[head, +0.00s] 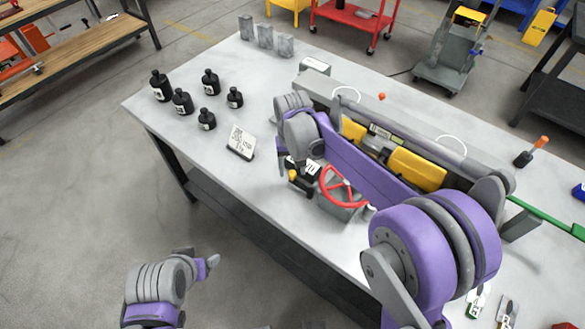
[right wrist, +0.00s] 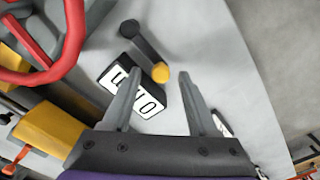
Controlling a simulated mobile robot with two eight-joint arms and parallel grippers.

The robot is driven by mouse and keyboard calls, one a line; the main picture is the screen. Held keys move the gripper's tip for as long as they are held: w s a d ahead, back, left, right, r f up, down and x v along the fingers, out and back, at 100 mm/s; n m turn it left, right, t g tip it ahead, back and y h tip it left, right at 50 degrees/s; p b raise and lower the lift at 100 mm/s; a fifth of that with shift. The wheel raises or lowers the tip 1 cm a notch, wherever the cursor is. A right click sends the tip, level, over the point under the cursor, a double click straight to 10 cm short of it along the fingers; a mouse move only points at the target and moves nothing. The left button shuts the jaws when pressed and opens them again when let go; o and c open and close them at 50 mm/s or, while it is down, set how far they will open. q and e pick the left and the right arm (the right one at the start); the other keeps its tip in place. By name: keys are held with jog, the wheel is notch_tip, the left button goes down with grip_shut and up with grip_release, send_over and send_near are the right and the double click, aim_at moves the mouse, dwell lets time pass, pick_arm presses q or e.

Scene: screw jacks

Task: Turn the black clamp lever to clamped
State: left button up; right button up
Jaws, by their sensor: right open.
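The black clamp lever (right wrist: 141,42) shows in the right wrist view as a short dark bar with a yellow tip (right wrist: 161,72). It lies beside a black block with white letter labels (right wrist: 120,70). My right gripper (right wrist: 160,78) is open, with the yellow tip between the ends of its fingers in the picture; I cannot tell whether they touch. In the head view my right gripper (head: 291,166) is above the jack's near end, by the yellow tip (head: 293,178), and mostly hides the lever. My left gripper (head: 211,263) is off the table, its jaws unclear.
A red handwheel (head: 340,187) stands close to the right gripper, and yellow parts (head: 415,168) lie behind my arm. A small sign (head: 241,142) and several black bottles (head: 182,100) stand to the left. The table's front left is clear.

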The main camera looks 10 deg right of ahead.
notch_tip(320, 180, up, 10)
jog(key=shift+p, duration=0.3)
jog(key=shift+r, duration=0.1)
dwell(0.3)
jog(key=s+d+f+t, duration=0.1)
jog(key=s+d+f, duration=0.1)
jog(key=s, duration=0.5)
jog(key=s+d+f+t+p, duration=0.1)
jog(key=s+d+f+t, duration=0.1)
jog(key=s+d, duration=0.3)
jog(key=s+d+f+t, duration=0.1)
jog(key=s+d, duration=0.3)
jog(key=s, duration=0.7)
jog(key=shift+s+d+f+t, duration=0.15)
jog(key=shift+d+f+t, duration=0.2)
jog(key=shift+t, duration=0.35)
jog(key=shift+a, duration=0.1)
